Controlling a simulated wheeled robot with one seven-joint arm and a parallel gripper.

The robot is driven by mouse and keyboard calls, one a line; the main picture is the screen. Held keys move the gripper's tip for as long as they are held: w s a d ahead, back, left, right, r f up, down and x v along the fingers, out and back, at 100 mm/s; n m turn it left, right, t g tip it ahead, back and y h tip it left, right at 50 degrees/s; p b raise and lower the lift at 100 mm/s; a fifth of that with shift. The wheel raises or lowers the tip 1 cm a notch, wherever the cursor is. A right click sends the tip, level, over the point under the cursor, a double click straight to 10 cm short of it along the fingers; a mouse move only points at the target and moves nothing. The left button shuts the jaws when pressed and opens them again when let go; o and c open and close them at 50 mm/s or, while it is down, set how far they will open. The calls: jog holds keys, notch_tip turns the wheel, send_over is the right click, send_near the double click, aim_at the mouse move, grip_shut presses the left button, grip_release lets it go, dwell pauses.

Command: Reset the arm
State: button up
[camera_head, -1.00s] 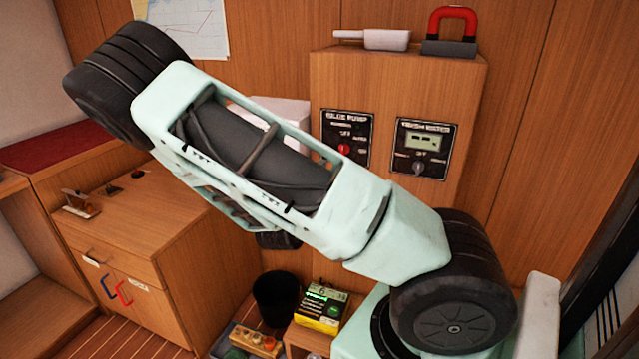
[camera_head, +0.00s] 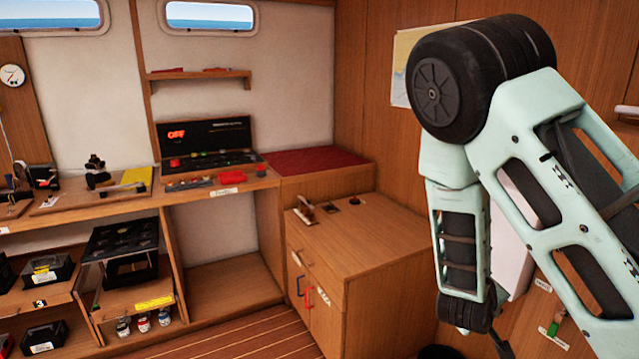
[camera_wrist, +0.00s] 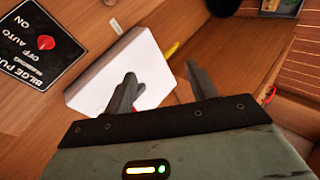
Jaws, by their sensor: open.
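My arm fills the right side of the head view, bent at a dark elbow joint (camera_head: 435,90), with the pale green forearm hanging down from it. The fingertips cannot be made out in the head view. In the wrist view my gripper (camera_wrist: 164,82) is open, its two dark fingers apart with nothing between them. A white box-like thing (camera_wrist: 105,70) lies beyond the left finger, with a bit of red beside that finger. Whether the finger touches it I cannot tell.
A black bilge pump panel (camera_wrist: 38,45) with a red knob is on the wood at the wrist view's left. In the head view, a wooden cabinet (camera_head: 375,235) stands left of my forearm. A control console (camera_head: 207,143) and shelves are farther left. Some floor (camera_head: 250,335) is clear.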

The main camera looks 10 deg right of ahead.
jog(key=s+a+r+n+g+y, duration=0.15)
jog(key=a+y, duration=0.35)
jog(key=a, duration=0.7)
jog(key=s+a+r+y, duration=0.25)
jog(key=a+y, duration=0.25)
jog(key=a, duration=0.7)
jog(key=s+a+r+n+g, duration=0.2)
jog(key=s+a+r, duration=0.1)
jog(key=s, duration=0.6)
jog(key=s+a+r+n+g, duration=0.2)
jog(key=s+r, duration=0.3)
jog(key=s, duration=0.3)
jog(key=shift+s+a+r, duration=0.35)
jog(key=shift+a, duration=0.25)
jog(key=shift+s+d, duration=0.15)
jog(key=shift+c, duration=0.3)
